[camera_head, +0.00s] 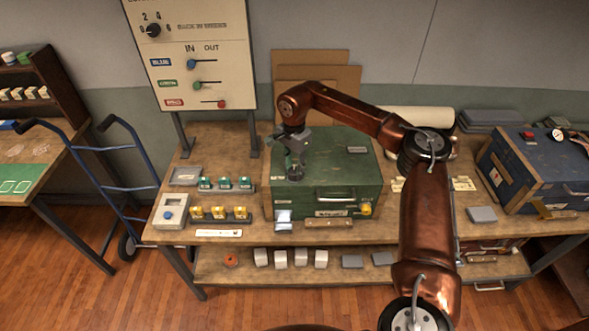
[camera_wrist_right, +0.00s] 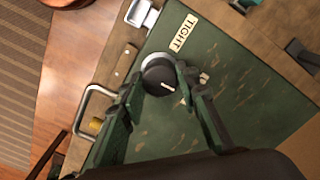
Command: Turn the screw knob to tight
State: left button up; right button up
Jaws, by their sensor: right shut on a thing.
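The screw knob (camera_wrist_right: 157,72) is a round dark knob with a pale top edge and a short white mark. It sits on the lid of a green box (camera_head: 325,158). In the wrist view, a cream label reading TIGHT (camera_wrist_right: 184,32) lies above and right of the knob. The white mark is at the knob's lower right, not toward that label. My right gripper (camera_head: 294,164) points down at the lid's left part. In the wrist view its two green fingers (camera_wrist_right: 159,82) are closed on the knob from both sides. Another pale label is partly hidden behind the right finger. My left gripper is not in view.
A panel with a dial and sliders (camera_head: 190,55) stands behind left. Several small green and yellow blocks sit left of the box on the workbench (camera_head: 195,160). A blue box (camera_head: 535,165) stands at the right. A blue hand truck (camera_head: 125,190) stands at the left.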

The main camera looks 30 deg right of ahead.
jog(key=c, duration=0.5)
